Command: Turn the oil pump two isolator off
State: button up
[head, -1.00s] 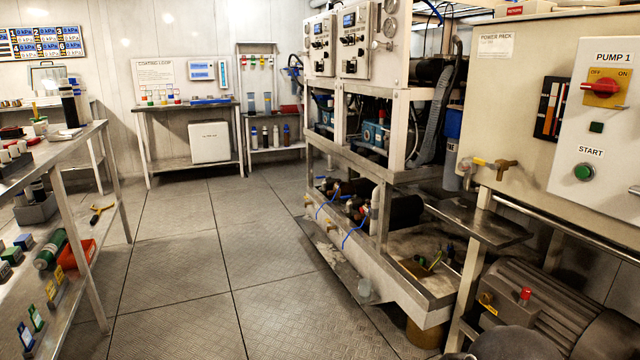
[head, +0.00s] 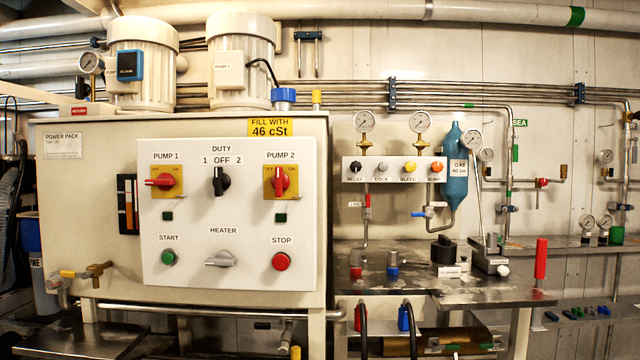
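The pump 2 isolator (head: 281,182) is a red rotary handle on a yellow plate, under the PUMP 2 label at the upper right of the white control panel (head: 190,262). Its handle stands about upright. Its plate lettering is too small to read surely. The pump 1 isolator (head: 161,181) is a like red handle on a yellow plate at the panel's upper left; its handle lies level. My gripper is not in view.
Between the isolators is a black DUTY selector (head: 221,181). Below are a green START button (head: 168,257), a grey HEATER knob (head: 220,259) and a red STOP button (head: 281,261). A brass valve (head: 98,270) sticks out at left. A metal bench (head: 450,285) stands at right.

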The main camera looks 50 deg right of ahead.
aim_at(280, 181)
jog(key=z, duration=0.7)
jog(key=k, duration=0.4)
